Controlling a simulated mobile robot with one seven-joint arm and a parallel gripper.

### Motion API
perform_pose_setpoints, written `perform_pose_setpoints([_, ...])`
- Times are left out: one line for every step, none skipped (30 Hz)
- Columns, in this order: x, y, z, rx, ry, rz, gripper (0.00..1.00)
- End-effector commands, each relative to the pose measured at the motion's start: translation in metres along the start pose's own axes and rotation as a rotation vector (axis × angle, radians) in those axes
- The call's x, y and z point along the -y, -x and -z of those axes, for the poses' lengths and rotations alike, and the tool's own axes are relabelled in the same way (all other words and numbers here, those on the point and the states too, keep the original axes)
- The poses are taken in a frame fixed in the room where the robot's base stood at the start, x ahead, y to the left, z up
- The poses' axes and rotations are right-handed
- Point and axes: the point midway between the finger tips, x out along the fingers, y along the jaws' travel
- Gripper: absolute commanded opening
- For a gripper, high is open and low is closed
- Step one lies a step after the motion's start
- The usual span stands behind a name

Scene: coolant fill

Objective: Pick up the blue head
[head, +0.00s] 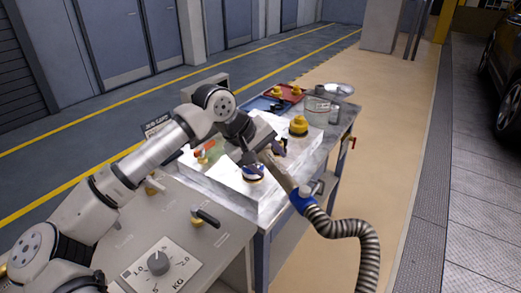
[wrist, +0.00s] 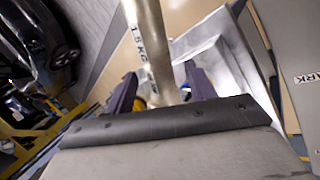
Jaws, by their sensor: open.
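A blue head (head: 302,201) sits at the end of a ribbed grey hose, joined to a pale metal tube (head: 277,172). My gripper is open above the bench. In the wrist view, its two purple fingers (wrist: 160,92) stand apart, with the tube (wrist: 147,40), marked 1.5 KG, passing across between them. Whether the tube touches the fingers is unclear.
The bench (head: 325,150) holds a yellow knob-like piece (head: 298,126), a red tray (head: 286,92), a blue tray (head: 262,106) and a grey canister (head: 316,110). A grey panel with a dial (head: 158,262) is at front left. The ribbed hose (head: 345,228) hangs beyond the right bench edge.

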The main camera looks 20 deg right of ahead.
Motion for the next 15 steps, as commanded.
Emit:
perform_pose_setpoints([-0.002,-0.005,0.000,0.002,0.001,0.001,0.55])
perform_pose_setpoints([-0.002,-0.009,0.000,0.002,0.002,0.000,0.55])
perform_pose_setpoints([-0.002,-0.013,0.000,0.001,0.002,-0.001,0.55])
perform_pose_setpoints([-0.001,-0.016,0.000,0.000,0.002,-0.001,0.55])
perform_pose_setpoints([-0.001,-0.018,0.000,0.000,0.002,0.000,0.55])
perform_pose_setpoints([-0.001,-0.020,0.000,0.000,0.002,0.000,0.55])
perform_pose_setpoints([0.000,-0.021,0.000,-0.001,0.002,0.000,0.55])
perform_pose_setpoints([0.000,-0.022,0.000,-0.001,0.002,0.000,0.55])
perform_pose_setpoints([0.000,-0.022,0.000,-0.001,0.002,0.000,0.55])
perform_pose_setpoints([0.000,-0.022,0.000,-0.001,0.002,0.000,0.55])
perform_pose_setpoints([0.000,-0.022,0.000,-0.001,0.002,0.000,0.55])
perform_pose_setpoints([0.000,-0.022,0.000,-0.001,0.002,0.000,0.55])
perform_pose_setpoints([0.000,-0.022,0.000,-0.001,0.002,0.000,0.54])
perform_pose_setpoints([0.000,-0.022,0.000,-0.001,0.002,0.000,0.50])
perform_pose_setpoints([0.000,-0.022,0.000,-0.001,0.002,0.000,0.45])
